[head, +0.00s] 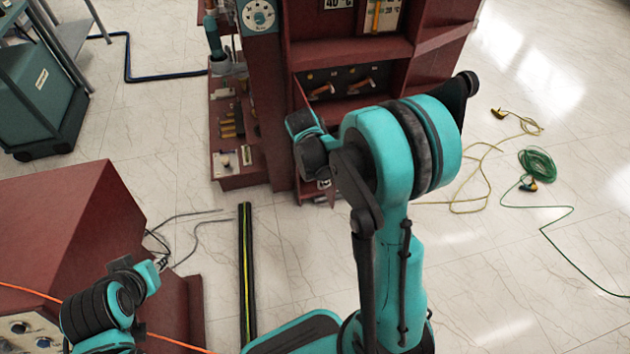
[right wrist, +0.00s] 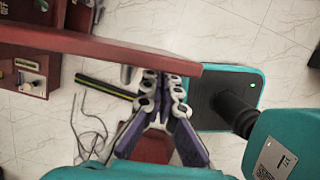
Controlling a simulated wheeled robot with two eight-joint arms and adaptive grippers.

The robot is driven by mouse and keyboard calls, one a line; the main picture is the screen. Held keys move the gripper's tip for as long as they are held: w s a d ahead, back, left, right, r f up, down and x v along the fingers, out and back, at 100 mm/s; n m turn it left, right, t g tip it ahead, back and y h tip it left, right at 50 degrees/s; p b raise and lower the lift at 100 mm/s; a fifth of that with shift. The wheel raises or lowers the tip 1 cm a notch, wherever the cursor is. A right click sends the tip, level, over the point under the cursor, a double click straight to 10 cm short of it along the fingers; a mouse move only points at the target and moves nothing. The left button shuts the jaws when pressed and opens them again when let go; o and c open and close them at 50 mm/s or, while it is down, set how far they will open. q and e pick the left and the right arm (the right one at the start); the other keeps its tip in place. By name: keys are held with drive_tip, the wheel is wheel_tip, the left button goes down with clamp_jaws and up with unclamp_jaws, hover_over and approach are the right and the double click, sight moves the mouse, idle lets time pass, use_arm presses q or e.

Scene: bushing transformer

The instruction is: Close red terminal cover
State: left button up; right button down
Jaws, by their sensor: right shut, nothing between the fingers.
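The red cabinet (head: 265,110) stands at the top centre of the head view. Its open compartment shows a dark panel (head: 345,78) with two orange-handled terminals. A thin red panel beside this opening is partly hidden by my right arm; I cannot tell if it is the terminal cover. In the right wrist view a long red panel (right wrist: 110,45) runs across, seen nearly edge-on. My right gripper (right wrist: 162,80) is shut and empty, its tips close by the panel's lower edge; contact is unclear. My left gripper (head: 160,263) is small at lower left, its jaws unclear.
A red sloped housing (head: 70,225) fills the left. A black-yellow floor strip (head: 246,270) and grey cables lie between it and the cabinet. Green (head: 538,163) and yellow cables lie on the floor at right. A teal box (head: 35,85) stands at upper left.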

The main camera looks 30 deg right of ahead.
use_arm(q)
drive_tip(key=shift+f, duration=0.1)
use_arm(e)
drive_tip(key=shift+d, duration=0.3)
drive_tip(key=shift+d, duration=0.1)
